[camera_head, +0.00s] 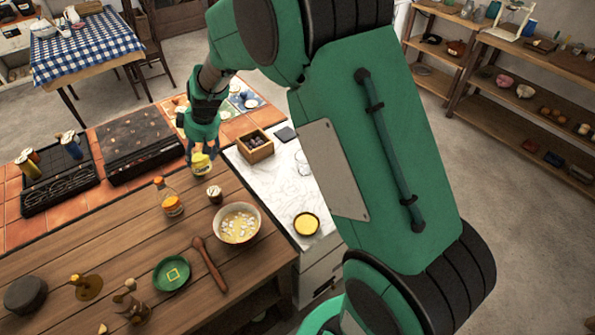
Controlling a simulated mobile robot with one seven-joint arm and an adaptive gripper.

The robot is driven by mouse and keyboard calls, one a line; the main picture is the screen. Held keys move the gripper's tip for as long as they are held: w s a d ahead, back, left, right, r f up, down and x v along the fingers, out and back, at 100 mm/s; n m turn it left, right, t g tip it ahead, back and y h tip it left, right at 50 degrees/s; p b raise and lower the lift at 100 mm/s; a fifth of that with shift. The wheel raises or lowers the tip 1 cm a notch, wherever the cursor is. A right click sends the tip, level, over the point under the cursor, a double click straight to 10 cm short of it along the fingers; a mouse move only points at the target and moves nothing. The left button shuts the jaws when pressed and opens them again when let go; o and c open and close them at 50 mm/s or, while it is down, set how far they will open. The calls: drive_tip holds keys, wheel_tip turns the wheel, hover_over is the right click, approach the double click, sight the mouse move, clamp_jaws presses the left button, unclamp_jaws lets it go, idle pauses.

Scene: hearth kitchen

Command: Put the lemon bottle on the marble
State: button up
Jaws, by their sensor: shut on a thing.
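The lemon bottle (201,164) is small and yellow. It is upright under my gripper (198,150), whose fingers are shut on its upper part. The bottle appears near where the wooden counter meets the tiles and the marble; I cannot tell if its base touches the surface. The white marble (278,190) lies just right of my gripper, partly hidden by my arm.
On the marble are a wooden box (255,146) with dark contents and a yellow round dish (306,224). On the wood stand an orange-capped bottle (168,197), a small jar (214,194), and a bowl (237,224). The marble's middle is clear.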

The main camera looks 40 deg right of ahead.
drive_tip(key=d+m+h+p, duration=0.15)
drive_tip(key=d+m, duration=0.35)
drive_tip(key=d, duration=3.4)
drive_tip(key=shift+h, duration=0.25)
drive_tip(key=f, duration=0.2)
drive_tip(key=d+f, duration=0.1)
drive_tip(key=f, duration=0.2)
drive_tip(key=shift+w+f, duration=0.2)
drive_tip(key=shift+f+b, duration=0.65)
drive_tip(key=shift+f, duration=1.85)
drive_tip(key=shift+f, duration=0.1)
drive_tip(key=shift+f+b, duration=0.5)
drive_tip(key=shift+f, duration=1.9)
drive_tip(key=shift+f, duration=0.1)
